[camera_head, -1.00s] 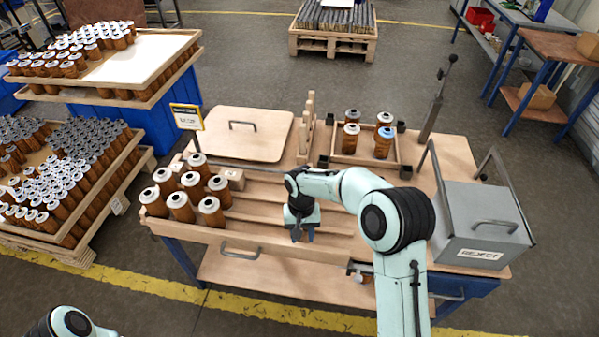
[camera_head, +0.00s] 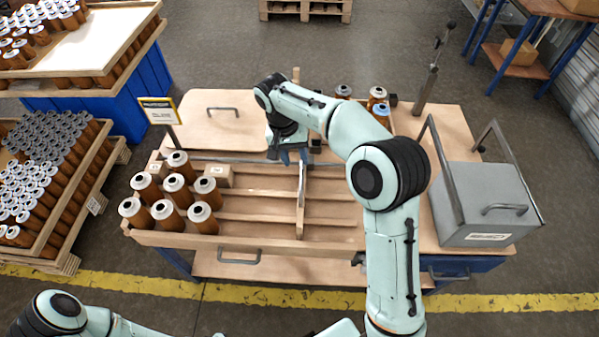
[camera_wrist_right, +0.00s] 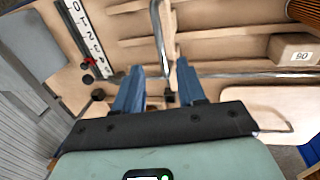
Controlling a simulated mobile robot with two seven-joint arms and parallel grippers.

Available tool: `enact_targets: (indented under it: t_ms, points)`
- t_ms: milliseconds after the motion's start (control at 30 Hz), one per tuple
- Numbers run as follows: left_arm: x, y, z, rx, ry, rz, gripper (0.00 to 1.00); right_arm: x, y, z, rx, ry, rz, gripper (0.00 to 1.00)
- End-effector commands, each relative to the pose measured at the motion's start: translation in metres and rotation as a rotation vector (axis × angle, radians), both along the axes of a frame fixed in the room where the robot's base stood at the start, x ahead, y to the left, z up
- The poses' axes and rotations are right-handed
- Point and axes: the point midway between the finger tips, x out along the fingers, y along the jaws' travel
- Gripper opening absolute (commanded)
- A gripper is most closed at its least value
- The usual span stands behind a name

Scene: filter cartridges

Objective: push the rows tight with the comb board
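The rowed tray (camera_head: 259,232) lies on the bench, with several brown cartridges (camera_head: 174,192) standing at its left end and its right rows empty. A narrow upright wooden piece (camera_head: 296,74) shows behind my right arm; it may be part of the comb board, the rest hidden. My right gripper (camera_head: 292,156) points down over the tray's far edge. In the right wrist view its blue fingers (camera_wrist_right: 158,80) are apart, with no object clearly gripped. A thin pale bar (camera_wrist_right: 160,35) runs across the rows beyond them, also in the head view (camera_head: 302,180). My left gripper is out of view.
A small box (camera_head: 217,175) sits beside the cartridges. A lid with a handle (camera_head: 222,110) lies behind the tray. A grey bin (camera_head: 487,205) stands at the right. A few cartridges (camera_head: 377,97) stand behind my right arm. Pallets of cartridges fill the left.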

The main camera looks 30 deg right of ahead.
Motion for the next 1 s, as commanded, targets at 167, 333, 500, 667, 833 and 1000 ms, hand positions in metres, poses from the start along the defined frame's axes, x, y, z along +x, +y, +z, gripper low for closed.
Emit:
enact_targets:
  t_ms: [167,333,500,667,833,1000]
  points:
    - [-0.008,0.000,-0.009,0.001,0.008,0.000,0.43,-0.005,-0.006,-0.039,0.000,0.006,0.000,0.40]
    - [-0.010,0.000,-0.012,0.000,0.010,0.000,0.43,-0.007,-0.010,-0.061,0.000,0.002,0.001,0.40]
    - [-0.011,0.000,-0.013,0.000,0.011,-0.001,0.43,-0.007,-0.012,-0.071,0.001,0.001,0.001,0.40]
    - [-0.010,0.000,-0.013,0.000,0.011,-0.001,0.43,-0.007,-0.012,-0.073,0.001,0.000,0.001,0.40]
    - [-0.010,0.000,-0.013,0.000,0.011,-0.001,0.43,-0.007,-0.012,-0.072,0.001,0.000,0.001,0.27]
    - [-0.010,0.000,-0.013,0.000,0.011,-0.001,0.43,-0.007,-0.012,-0.072,0.001,0.000,0.001,0.00]
